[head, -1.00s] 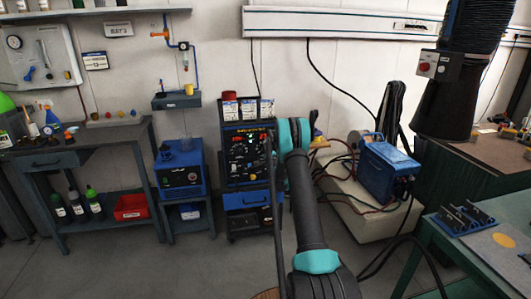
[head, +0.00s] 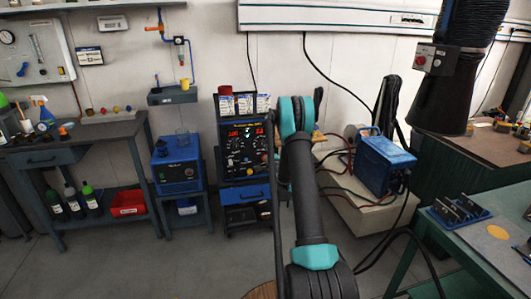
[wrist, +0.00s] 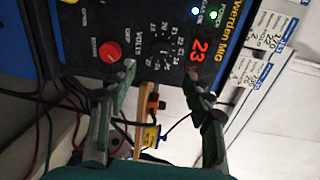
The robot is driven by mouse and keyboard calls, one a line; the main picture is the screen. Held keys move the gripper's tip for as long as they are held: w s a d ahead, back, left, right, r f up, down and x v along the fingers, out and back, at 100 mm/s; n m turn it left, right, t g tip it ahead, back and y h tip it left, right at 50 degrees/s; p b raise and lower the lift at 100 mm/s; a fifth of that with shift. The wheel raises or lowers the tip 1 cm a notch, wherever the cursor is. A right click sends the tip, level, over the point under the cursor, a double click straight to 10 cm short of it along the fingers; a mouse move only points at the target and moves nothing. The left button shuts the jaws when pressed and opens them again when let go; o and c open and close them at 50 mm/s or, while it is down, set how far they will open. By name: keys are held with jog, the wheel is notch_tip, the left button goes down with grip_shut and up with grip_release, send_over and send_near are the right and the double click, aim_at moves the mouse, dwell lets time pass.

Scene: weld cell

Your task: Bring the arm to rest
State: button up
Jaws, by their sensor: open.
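My gripper (wrist: 165,100) shows in the wrist view with its two fingers spread apart and nothing between them. Beyond the fingers is the front panel of a welding machine (wrist: 140,40), with a lit red number, a red knob and two small lights. In the head view my arm reaches up and forward in front of the floor, and its far end hides my gripper. The welding machine (head: 245,150) stands just left of the arm's end, on a blue and black cart.
A smaller blue machine (head: 178,170) stands left of the welding machine. A dark workbench (head: 90,145) is at far left. A blue unit (head: 385,165) with red cables sits on a pale block to the right. A green table (head: 475,235) is at right.

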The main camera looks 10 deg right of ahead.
jog(key=shift+s, duration=0.1)
jog(key=s+a+r+n+g+y, duration=0.2)
jog(key=s+a+r+n+y, duration=0.1)
jog(key=s+a+r+n, duration=0.4)
jog(key=s+a+r+n+g, duration=0.2)
jog(key=s+a, duration=0.1)
jog(key=s, duration=0.5)
jog(key=s+a+r+n+g, duration=0.2)
jog(key=s+a, duration=0.1)
jog(key=s, duration=0.4)
jog(key=s+f+n+g+h, duration=0.1)
jog(key=s+f+n+g, duration=0.1)
jog(key=s, duration=1)
jog(key=s+d+f+n+g+h, duration=0.1)
jog(key=s+f+n+g, duration=0.1)
jog(key=s, duration=0.9)
jog(key=s+d+f+n+g+h, duration=0.1)
jog(key=s+f+n+g, duration=0.1)
jog(key=s, duration=1)
jog(key=shift+s+d+f+n+g, duration=0.25)
jog(key=shift+f+n, duration=0.2)
jog(key=shift+n, duration=0.35)
jog(key=shift+a, duration=0.1)
